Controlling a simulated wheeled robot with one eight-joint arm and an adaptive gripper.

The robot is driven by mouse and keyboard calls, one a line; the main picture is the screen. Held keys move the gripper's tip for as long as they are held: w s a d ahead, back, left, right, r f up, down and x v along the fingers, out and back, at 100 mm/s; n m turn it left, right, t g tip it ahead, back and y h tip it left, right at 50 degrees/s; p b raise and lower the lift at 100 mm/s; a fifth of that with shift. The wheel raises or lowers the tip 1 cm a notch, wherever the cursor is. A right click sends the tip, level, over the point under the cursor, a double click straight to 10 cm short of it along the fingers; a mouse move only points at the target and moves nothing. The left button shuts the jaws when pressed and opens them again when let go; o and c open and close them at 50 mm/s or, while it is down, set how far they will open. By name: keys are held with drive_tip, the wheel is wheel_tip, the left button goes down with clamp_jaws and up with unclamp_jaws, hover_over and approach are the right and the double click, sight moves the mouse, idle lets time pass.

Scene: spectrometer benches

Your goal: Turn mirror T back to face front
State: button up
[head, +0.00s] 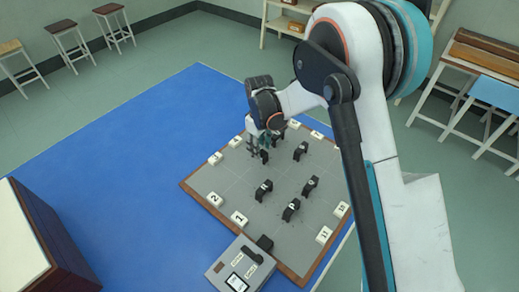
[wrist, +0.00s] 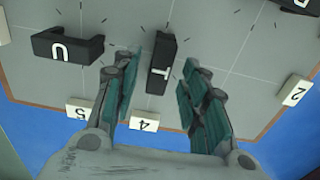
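Mirror T (wrist: 161,64) is a black block with a white letter T, standing on the grey board (wrist: 225,75). In the wrist view it is between the two fingers of my gripper (wrist: 158,78). The fingers are spread, with a gap on each side of the block, so the gripper is open. The T reads tilted and nearly upside down in this view. In the head view my gripper (head: 258,146) is over the board's upper left part, and a dark block that looks like mirror T (head: 264,156) is just below it, partly hidden.
Mirror U (wrist: 68,48) stands left of the fingers in the wrist view. White number tiles 4 (wrist: 144,123), 5 (wrist: 79,110) and 2 (wrist: 294,90) line the edge. Several other mirrors (head: 301,150) and a grey control box (head: 240,268) show in the head view.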

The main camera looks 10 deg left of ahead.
drive_tip(key=shift+f, duration=0.65)
clamp_jaws()
